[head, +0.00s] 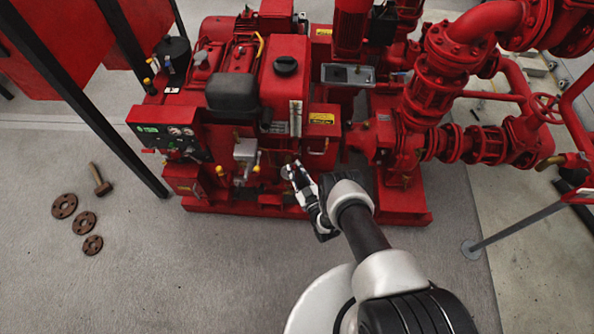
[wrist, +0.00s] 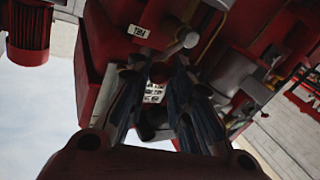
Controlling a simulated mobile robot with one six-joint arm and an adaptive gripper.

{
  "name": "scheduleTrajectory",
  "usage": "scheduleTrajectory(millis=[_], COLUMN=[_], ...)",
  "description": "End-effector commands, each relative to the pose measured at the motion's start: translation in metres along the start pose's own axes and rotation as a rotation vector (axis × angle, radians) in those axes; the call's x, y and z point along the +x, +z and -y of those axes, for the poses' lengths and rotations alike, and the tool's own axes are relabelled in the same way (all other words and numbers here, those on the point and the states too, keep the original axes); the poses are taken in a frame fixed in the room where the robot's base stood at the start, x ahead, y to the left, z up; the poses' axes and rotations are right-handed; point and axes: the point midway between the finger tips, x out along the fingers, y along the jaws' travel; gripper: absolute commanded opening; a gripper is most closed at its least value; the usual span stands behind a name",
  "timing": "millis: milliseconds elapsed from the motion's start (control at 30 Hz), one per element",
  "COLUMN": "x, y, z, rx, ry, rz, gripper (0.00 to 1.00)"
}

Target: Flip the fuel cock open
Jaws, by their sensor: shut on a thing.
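My gripper (head: 297,172) is at the front face of the red pumpset (head: 283,80), low and right of the yellow-knobbed levers. In the wrist view its two fingers (wrist: 159,78) are closed in on a small dark red part (wrist: 160,72) between the tips, which I take to be the fuel cock's handle. A grey rod with a round end (wrist: 185,40) is just beyond the tips. In the head view the gripper hides the cock, and I cannot tell the handle's angle.
A control panel (head: 172,138) is on the pumpset's left. Red pipes and valves (head: 430,90) fill the right. Rusty flanges (head: 84,222) and a mallet (head: 100,180) lie on the floor at left.

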Motion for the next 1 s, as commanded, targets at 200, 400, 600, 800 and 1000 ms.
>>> scheduleTrajectory(millis=[200, 400, 600, 800, 1000], x=[0.004, 0.008, 0.012, 0.015, 0.016], y=[-0.011, -0.017, -0.02, -0.022, -0.022], z=[0.005, 0.011, 0.018, 0.023, 0.026], rx=[-0.128, -0.274, -0.407, -0.505, -0.561], ry=[-0.014, -0.028, -0.039, -0.047, -0.052], rz=[0.067, 0.143, 0.212, 0.263, 0.293], gripper=[0.0, 0.0, 0.0, 0.0, 0.0])
